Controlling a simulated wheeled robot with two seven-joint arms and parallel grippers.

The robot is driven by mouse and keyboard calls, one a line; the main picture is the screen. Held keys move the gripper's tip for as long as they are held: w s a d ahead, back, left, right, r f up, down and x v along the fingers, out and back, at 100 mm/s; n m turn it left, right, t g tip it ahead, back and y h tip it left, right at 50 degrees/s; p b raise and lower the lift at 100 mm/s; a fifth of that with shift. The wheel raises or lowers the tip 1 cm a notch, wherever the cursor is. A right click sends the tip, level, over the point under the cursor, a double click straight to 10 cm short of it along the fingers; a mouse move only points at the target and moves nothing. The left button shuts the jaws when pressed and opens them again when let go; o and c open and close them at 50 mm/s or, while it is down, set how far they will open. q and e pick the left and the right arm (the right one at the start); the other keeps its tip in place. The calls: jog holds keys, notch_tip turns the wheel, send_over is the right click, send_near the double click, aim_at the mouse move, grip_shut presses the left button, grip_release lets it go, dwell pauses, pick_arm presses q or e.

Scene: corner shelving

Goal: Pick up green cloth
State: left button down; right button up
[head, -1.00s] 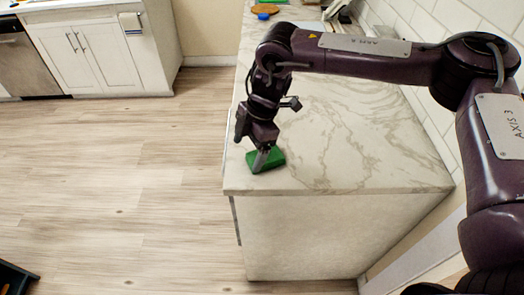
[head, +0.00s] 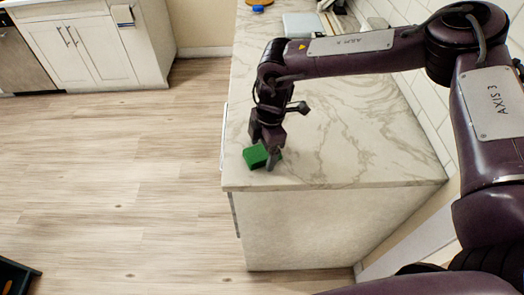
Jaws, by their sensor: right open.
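The green cloth (head: 255,156) is a small, folded-looking green block on the marble counter, close to its front left corner. My right gripper (head: 268,160) points down at the cloth from above, with a dark finger in front of the cloth's right part. The gripper is open. The other finger and any contact with the cloth are hard to make out. My left gripper is not in view.
The marble counter (head: 340,150) is mostly clear around the cloth. A blue item (head: 258,9) and a grey-white flat object (head: 300,24) lie at its far end. A tiled wall (head: 430,100) bounds the right side. Wooden floor lies open to the left.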

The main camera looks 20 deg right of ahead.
jog(key=c, duration=1.1)
jog(key=shift+c, duration=0.2)
jog(key=shift+r, duration=0.1)
notch_tip(320, 180, up, 14)
jog(key=b, duration=0.3)
notch_tip(320, 180, up, 6)
send_over(263, 151)
jog(key=shift+p, duration=0.45)
